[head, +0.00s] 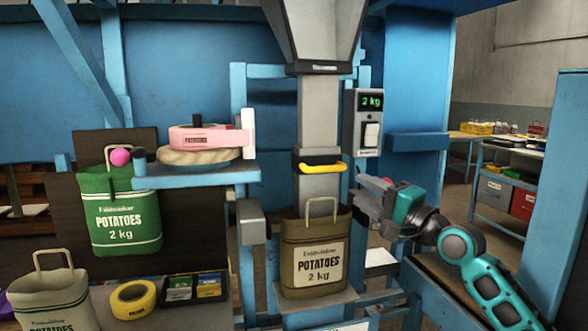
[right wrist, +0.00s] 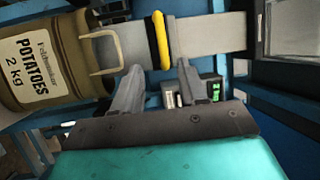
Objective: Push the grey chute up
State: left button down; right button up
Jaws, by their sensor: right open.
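The grey chute (head: 319,120) hangs upright below a hopper. It has a yellow handle (head: 322,167) with a black band across its front. Its lower part reaches down to the open mouth of a brown potato sack (head: 318,262); whether its end is inside is hidden. My right gripper (head: 362,190) is open and empty, just right of the chute and a little below the handle. In the right wrist view, its two fingers (right wrist: 158,72) point at the chute, with the yellow handle (right wrist: 161,40) between their lines, apart from it. My left gripper is not in view.
The hopper (head: 318,35) is above the chute. A control box (head: 368,122) reading 2 kg is close above my right gripper. A yellow tape roll (head: 133,299) lies at front left.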

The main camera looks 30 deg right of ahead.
aim_at(328, 170)
jog(key=x, duration=0.6)
jog(key=p+x, duration=0.1)
jog(key=x, duration=0.5)
jog(key=shift+w+r, duration=0.25)
jog(key=shift+c, duration=0.3)
grip_shut()
